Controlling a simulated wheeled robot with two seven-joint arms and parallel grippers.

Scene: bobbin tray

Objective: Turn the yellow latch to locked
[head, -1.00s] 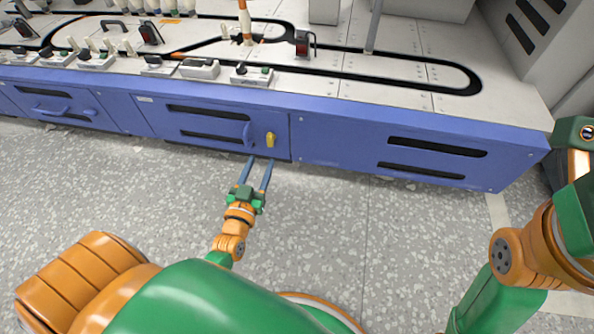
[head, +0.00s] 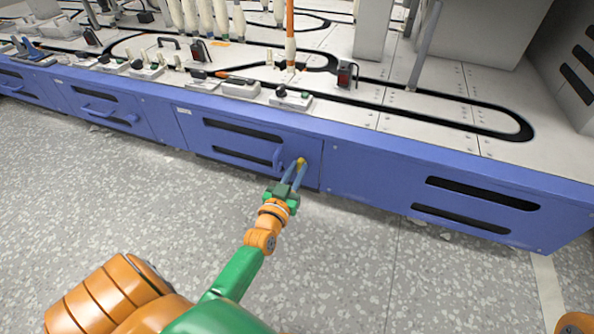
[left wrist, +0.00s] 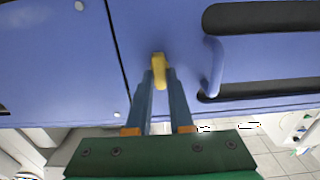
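The yellow latch (head: 301,161) is on the blue front panel (head: 239,125), right of a curved blue handle (head: 277,157). In the left wrist view the latch (left wrist: 159,68) stands lengthwise up and down in the picture. My left gripper (head: 296,170) reaches the panel. In the left wrist view its two blue fingers (left wrist: 160,80) lie on either side of the latch, with no clear gap, and it looks shut on it. The fingers partly cover the latch in the head view. My right gripper is out of view.
The panel handle (left wrist: 213,66) is close beside the fingers in the left wrist view. Above the panel is a work surface with a black track (head: 470,120), several bobbins and small switch boxes (head: 290,98). The grey floor (head: 350,270) in front is clear.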

